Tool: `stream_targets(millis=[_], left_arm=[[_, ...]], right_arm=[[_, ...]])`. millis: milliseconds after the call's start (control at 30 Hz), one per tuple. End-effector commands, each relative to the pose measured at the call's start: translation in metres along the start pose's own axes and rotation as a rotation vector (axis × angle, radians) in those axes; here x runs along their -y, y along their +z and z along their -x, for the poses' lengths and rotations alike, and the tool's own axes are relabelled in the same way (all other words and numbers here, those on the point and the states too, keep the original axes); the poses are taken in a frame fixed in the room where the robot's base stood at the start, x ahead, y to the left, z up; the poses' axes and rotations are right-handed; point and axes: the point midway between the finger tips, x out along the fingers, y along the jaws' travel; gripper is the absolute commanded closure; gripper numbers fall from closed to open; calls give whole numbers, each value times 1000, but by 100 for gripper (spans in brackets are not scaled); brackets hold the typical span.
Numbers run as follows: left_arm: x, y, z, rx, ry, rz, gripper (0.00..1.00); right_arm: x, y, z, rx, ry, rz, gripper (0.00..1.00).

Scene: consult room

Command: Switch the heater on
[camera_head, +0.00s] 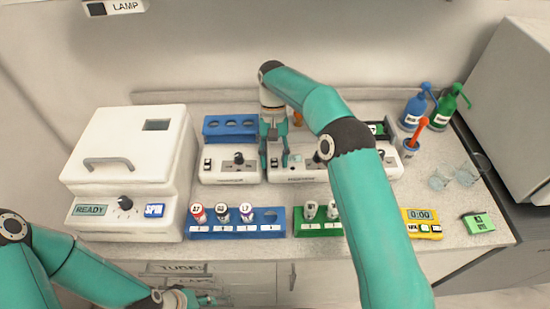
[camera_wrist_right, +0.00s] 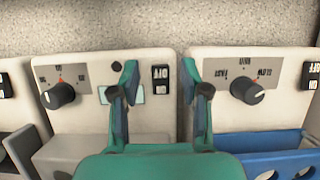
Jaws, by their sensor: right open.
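A white bench unit (camera_head: 295,175) with a small display, a knob and a rocker switch stands in the middle of the bench's back row. Its name label is too small to read, so I cannot confirm that it is the heater. In the right wrist view its dark rocker switch (camera_wrist_right: 160,78) lies between my fingertips; its position is unclear. The unit's knob (camera_wrist_right: 60,95) and display (camera_wrist_right: 134,95) also show there. My right gripper (camera_head: 274,160) is open and empty over this unit's left end. My left gripper (camera_head: 203,300) is low at the bottom edge, partly cut off.
A similar unit with a blue rack (camera_head: 230,128) stands left of it, another to the right. A white box reading READY (camera_head: 88,210) is far left. Vial racks, blue (camera_head: 265,234) and green (camera_head: 318,230), and a yellow timer (camera_head: 421,231) line the front. Bottles and glassware stand right.

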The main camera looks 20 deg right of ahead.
Motion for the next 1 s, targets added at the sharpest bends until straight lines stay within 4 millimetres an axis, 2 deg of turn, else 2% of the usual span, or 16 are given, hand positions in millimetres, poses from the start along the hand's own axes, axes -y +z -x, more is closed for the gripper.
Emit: stream_targets(millis=[167,433,700,1000], left_arm=[[0,0,0,0,0,0,60],[0,0,0,0,0,0,60],[0,0,0,0,0,0,60],[0,0,0,1,0,0,60]], right_arm=[[1,9,22,-5,-2,1,54],[1,28,69,-6,-3,1,54],[0,36,86,-3,-1,0,54],[0,37,88,-1,0,0,54]])
